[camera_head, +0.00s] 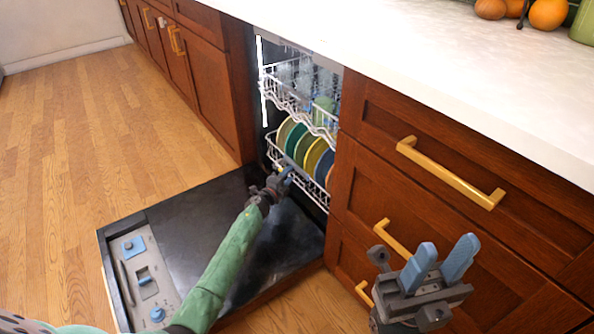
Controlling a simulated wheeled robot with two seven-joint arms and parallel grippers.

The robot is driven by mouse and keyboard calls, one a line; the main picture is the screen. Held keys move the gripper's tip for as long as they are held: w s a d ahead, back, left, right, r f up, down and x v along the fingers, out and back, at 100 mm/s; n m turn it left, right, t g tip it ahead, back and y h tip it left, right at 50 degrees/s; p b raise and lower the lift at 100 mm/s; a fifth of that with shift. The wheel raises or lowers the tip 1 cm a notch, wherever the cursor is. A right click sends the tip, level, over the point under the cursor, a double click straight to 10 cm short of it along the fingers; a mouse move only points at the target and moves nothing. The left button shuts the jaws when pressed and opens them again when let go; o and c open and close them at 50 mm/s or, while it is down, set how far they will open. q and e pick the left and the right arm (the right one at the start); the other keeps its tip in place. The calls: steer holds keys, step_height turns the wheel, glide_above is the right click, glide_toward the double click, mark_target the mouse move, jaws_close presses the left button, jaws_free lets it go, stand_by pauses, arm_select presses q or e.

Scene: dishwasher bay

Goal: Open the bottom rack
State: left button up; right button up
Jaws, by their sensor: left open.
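The bottom rack (318,200) is a white wire rack inside the dishwasher, low in the opening. Several green, yellow and blue plates (312,156) stand in it. It sits within the opening, above the lowered door (185,225). My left gripper (286,171) is open at the front of this rack, near its upper front edge. Its fingers are small here and overlap the rack, so I cannot tell whether they touch the wire. My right gripper (443,262) is open and empty, with blue fingers apart, in front of the drawers at the right.
The upper rack (292,109) holds glassware above. The door lies open and flat, its panel bare except under my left arm. Wooden drawers with a brass handle (450,172) stand at the right, beneath a white counter (430,45). Wood floor (90,160) is clear at the left.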

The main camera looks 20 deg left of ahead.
mark_target(295, 168)
arm_select(q)
steer(key=shift+b+x, duration=0.95)
steer(key=shift+x, duration=2.15)
steer(key=shift+f, duration=0.1)
jaws_close()
